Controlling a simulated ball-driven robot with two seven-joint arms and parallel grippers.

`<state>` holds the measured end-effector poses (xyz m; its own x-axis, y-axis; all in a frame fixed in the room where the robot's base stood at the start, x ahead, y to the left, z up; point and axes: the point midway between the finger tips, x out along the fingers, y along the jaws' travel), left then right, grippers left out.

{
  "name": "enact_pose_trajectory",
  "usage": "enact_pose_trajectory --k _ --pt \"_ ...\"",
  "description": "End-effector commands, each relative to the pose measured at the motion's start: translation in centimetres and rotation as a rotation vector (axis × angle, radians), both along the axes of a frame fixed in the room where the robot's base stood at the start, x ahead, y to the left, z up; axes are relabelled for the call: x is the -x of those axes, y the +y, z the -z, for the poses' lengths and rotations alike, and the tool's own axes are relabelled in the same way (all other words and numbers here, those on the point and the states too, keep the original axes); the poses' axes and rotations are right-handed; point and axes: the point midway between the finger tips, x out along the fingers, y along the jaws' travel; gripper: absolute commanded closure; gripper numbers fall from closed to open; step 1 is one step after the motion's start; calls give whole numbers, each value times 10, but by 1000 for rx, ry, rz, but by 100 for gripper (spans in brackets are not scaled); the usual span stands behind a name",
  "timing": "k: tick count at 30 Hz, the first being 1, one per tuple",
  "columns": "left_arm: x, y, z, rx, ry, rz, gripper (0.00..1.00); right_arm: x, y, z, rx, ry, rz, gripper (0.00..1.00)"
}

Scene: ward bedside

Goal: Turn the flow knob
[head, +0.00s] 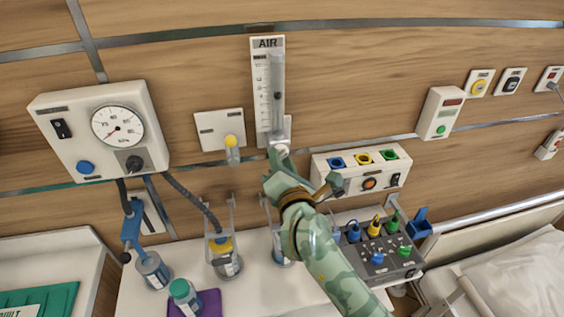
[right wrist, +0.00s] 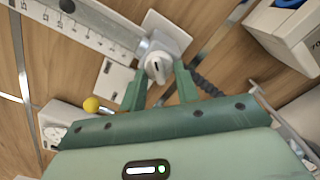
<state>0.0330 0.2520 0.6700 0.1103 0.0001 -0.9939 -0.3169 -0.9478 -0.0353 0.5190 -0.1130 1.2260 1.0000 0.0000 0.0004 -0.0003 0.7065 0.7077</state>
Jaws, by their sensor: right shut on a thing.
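The flow knob is a white round knob with a dark mark on its face. In the right wrist view the flow knob (right wrist: 157,65) sits between the two green fingers of my right gripper (right wrist: 160,74). In the head view the flow knob (head: 281,149) is at the foot of the AIR flowmeter (head: 263,90), partly hidden by my right gripper (head: 277,160). The right gripper is shut on the knob. The flowmeter's clear tube and scale also show in the right wrist view (right wrist: 85,27). My left gripper is not in view.
A gauge box (head: 97,130) is on the wall at left, with a yellow-knobbed outlet plate (head: 219,129) beside the flowmeter. A socket panel (head: 361,170) is close right of my gripper. Jars and a grey device (head: 377,251) stand below.

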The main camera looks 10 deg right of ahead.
Motion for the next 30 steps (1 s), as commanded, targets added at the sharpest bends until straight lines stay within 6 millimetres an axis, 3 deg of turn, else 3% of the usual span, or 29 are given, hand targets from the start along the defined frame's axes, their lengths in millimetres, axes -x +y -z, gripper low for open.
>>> enact_pose_trajectory --k 1,3,14,17,24,30 --pt "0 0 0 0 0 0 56 0 0 4 -1 8 -1 63" --pt "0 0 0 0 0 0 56 0 0 3 0 7 0 48" --pt "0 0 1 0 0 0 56 6 0 2 0 2 -1 48" --pt "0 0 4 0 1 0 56 22 0 3 -1 4 -1 48" --pt "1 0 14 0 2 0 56 79 0 5 -1 6 -1 48" --pt "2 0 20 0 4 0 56 112 0 4 0 6 -1 48"
